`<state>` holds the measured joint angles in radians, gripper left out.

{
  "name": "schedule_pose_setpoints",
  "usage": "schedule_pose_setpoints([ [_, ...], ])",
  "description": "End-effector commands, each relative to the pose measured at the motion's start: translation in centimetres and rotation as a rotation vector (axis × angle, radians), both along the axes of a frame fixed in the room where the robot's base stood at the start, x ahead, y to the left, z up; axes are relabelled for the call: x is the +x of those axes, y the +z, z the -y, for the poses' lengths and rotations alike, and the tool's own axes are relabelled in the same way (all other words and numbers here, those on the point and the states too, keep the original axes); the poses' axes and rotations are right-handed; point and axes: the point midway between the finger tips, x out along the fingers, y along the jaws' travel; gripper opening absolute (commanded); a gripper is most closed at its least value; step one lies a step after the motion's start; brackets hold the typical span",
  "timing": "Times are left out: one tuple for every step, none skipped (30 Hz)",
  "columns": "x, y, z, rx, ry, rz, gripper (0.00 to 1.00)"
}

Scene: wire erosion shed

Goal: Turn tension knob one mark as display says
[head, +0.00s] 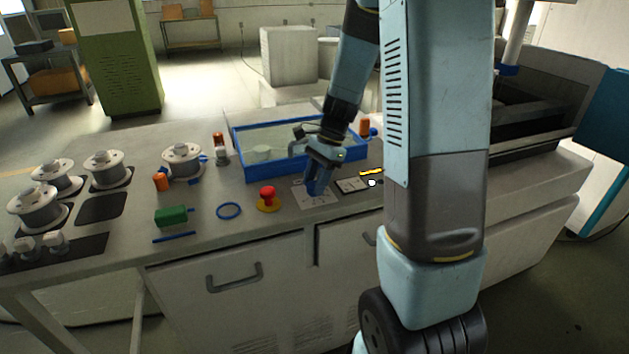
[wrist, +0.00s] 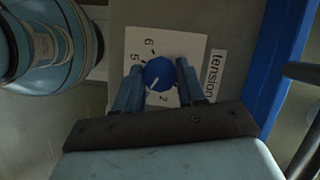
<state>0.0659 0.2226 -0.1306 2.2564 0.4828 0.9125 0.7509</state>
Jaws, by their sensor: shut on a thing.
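The blue tension knob (wrist: 160,72) sits on a white dial card (wrist: 170,42) in the wrist view. Its white pointer line aims to the lower left, between the 5 and the 2; numerals there are hidden by the left finger. A "tension" label (wrist: 215,75) lies to the right of the card. My gripper (wrist: 159,70) has one finger on each side of the knob and is shut on it. In the head view my gripper (head: 319,186) points down over the dial card (head: 306,199) and hides the knob. No readable display shows.
A blue-rimmed tank (head: 242,165) stands behind the dial. A red emergency button (head: 267,192) on a yellow base and a blue ring (head: 229,211) lie left of it. A small pale plate (head: 349,186) and a yellow item (head: 371,172) are to the right.

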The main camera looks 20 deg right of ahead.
Motion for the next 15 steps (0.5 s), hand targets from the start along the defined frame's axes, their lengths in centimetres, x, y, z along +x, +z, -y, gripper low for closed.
schedule_pose_setpoints([
  [0.1, 0.05, -0.05, 0.001, 0.012, 0.002, 0.09],
  [0.1, 0.06, -0.04, 0.0, 0.022, 0.002, 0.09],
  [0.11, 0.06, -0.02, 0.0, 0.036, 0.001, 0.09],
  [0.13, 0.06, -0.01, 0.0, 0.05, 0.001, 0.09],
  [0.16, 0.07, -0.01, 0.001, 0.065, 0.002, 0.09],
  [0.21, 0.08, 0.0, 0.001, 0.088, 0.003, 0.09],
  [0.23, 0.08, 0.0, 0.0, 0.106, 0.003, 0.09],
  [0.24, 0.09, 0.01, 0.0, 0.128, 0.003, 0.09],
  [0.25, 0.09, 0.0, 0.001, 0.156, 0.002, 0.09],
  [0.27, 0.07, -0.01, 0.001, 0.18, 0.003, 0.09],
  [0.28, 0.06, -0.01, 0.0, 0.203, 0.002, 0.09],
  [0.3, 0.05, -0.02, 0.0, 0.236, 0.003, 0.09],
  [0.32, 0.06, -0.04, 0.001, 0.26, 0.003, 0.09],
  [0.34, 0.07, -0.05, 0.0, 0.286, 0.003, 0.09],
  [0.37, 0.08, -0.05, 0.0, 0.318, 0.003, 0.09],
])
